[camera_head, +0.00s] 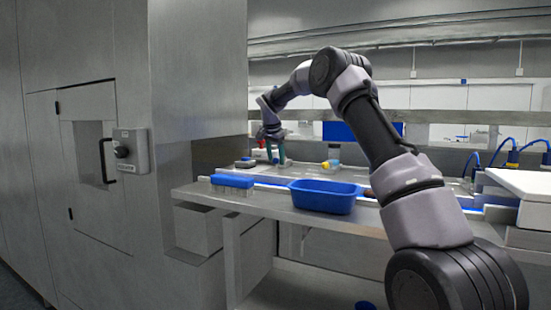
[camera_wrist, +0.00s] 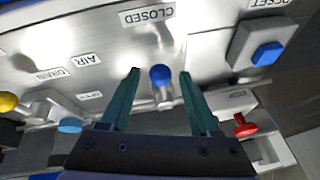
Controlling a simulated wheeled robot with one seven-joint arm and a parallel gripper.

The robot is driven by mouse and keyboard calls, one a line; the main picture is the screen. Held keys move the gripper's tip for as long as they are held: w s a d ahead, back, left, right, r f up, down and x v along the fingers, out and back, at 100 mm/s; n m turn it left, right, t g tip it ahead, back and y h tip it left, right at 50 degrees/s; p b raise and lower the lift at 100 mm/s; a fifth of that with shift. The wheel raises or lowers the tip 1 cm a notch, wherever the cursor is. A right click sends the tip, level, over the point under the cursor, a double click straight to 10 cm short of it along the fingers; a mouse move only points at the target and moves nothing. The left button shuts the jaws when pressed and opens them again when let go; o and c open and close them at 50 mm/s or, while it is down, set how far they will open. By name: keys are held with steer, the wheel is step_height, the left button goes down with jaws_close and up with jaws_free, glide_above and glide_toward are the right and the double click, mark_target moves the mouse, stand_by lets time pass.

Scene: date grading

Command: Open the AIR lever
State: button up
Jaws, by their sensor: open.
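In the wrist view, a lever with a round blue knob (camera_wrist: 161,75) on a metal stem stands on a steel panel. The AIR label (camera_wrist: 86,59) is to its left and the CLOSED label (camera_wrist: 147,15) is above it. My gripper (camera_wrist: 160,72) is open, with one green finger on each side of the blue knob. A gap shows between the knob and each finger. In the head view, my gripper (camera_head: 274,152) is at the far side of the bench, and the lever is too small to make out.
In the wrist view, a blue button box (camera_wrist: 266,53) and a red knob (camera_wrist: 240,125) are to the right. A yellow knob (camera_wrist: 8,101) and a light-blue knob (camera_wrist: 70,125) are to the left.

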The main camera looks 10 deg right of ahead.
jaws_close()
stand_by(1.5)
